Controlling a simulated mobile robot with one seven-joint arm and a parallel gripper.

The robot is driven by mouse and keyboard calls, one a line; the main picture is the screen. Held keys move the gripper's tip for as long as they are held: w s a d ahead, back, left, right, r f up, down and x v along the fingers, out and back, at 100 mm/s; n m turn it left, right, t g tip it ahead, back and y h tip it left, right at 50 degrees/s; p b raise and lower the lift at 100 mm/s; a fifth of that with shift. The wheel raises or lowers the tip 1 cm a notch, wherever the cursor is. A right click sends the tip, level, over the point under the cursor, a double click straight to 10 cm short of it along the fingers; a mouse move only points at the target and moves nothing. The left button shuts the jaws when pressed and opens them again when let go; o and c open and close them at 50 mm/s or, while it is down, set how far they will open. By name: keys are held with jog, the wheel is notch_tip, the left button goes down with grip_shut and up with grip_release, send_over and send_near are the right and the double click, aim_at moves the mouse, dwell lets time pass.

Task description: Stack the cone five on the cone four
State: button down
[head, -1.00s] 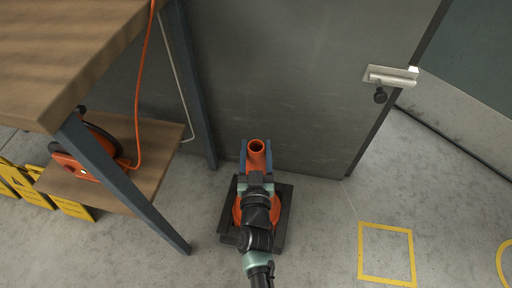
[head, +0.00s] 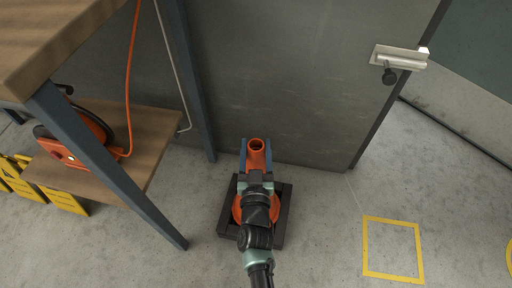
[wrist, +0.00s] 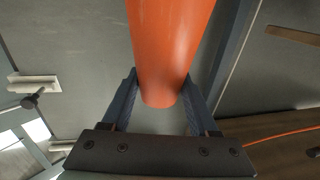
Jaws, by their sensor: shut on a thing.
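An orange cone (head: 257,147) is held in my gripper (head: 256,160), with its open round top showing between the blue fingers. In the wrist view the orange cone (wrist: 168,50) stands between the two fingers of my gripper (wrist: 160,105). Around my wrist in the head view, a black square base (head: 285,215) and part of an orange round body show. My arm covers their middle, so I cannot tell whether one cone or two stacked cones are there, or which number it is.
A wooden table (head: 60,35) with blue-grey legs and a lower shelf (head: 155,130) holding an orange hose reel (head: 85,140) stands at left. A grey panel (head: 290,80) stands behind. A yellow floor square (head: 393,273) is at right, with open floor.

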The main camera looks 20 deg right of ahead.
jog(key=shift+d, duration=0.1)
jog(key=shift+c, duration=0.4)
grip_release()
jog(key=shift+f, duration=0.15)
jog(key=shift+s+f, duration=0.15)
jog(key=shift+f, duration=0.15)
jog(key=shift+s+a+r, duration=0.1)
jog(key=shift+s+a, duration=0.15)
jog(key=shift+s, duration=0.05)
jog(key=p+v, duration=0.4)
jog(key=v, duration=0.8)
jog(key=shift+r, duration=0.35)
